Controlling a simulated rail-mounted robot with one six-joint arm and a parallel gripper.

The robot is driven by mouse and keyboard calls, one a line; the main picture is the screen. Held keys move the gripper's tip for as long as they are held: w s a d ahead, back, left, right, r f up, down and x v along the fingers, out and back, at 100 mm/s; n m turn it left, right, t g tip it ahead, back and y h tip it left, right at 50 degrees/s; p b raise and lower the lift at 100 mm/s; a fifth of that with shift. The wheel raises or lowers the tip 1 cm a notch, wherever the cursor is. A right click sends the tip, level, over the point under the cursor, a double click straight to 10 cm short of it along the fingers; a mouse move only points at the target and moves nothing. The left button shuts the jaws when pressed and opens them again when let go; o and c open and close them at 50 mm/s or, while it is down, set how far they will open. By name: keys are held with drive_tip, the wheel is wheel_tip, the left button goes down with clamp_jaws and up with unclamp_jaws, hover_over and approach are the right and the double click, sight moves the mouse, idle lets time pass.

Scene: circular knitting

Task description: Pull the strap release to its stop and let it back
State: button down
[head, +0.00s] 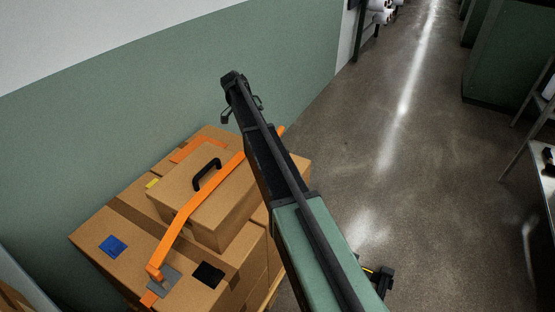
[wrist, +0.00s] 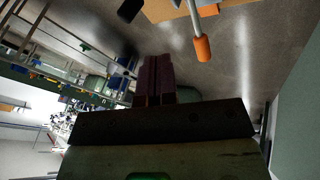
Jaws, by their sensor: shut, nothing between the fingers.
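Orange strapping (head: 185,220) runs over the brown cartons in the head view. At its near lower end is a grey buckle plate (head: 165,284) with an orange end beside it; I cannot tell how the release part there sits. In the wrist view, a grey rod with an orange grip (wrist: 202,48) points down from the top edge; I cannot tell for sure that it is the strap release. My gripper (wrist: 155,60) shows dark reddish fingers, closed together and empty, left of and apart from the orange grip. In the head view I cannot make out its fingertips.
The larger carton below bears blue and black patches. A green and white wall stands behind the stack. Open floor (head: 370,180) lies to the right, with a bench (head: 545,190) at the far right edge.

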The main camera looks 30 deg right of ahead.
drive_tip(key=b+x, duration=0.9)
drive_tip(key=x, duration=0.2)
drive_tip(key=shift+s+a+f+b, duration=0.1)
drive_tip(key=shift+a+f+b, duration=0.05)
drive_tip(key=shift+b, duration=0.25)
drive_tip(key=s, duration=0.1)
drive_tip(key=s+d, duration=0.1)
drive_tip(key=s, duration=0.1)
drive_tip(key=shift+s, duration=0.2)
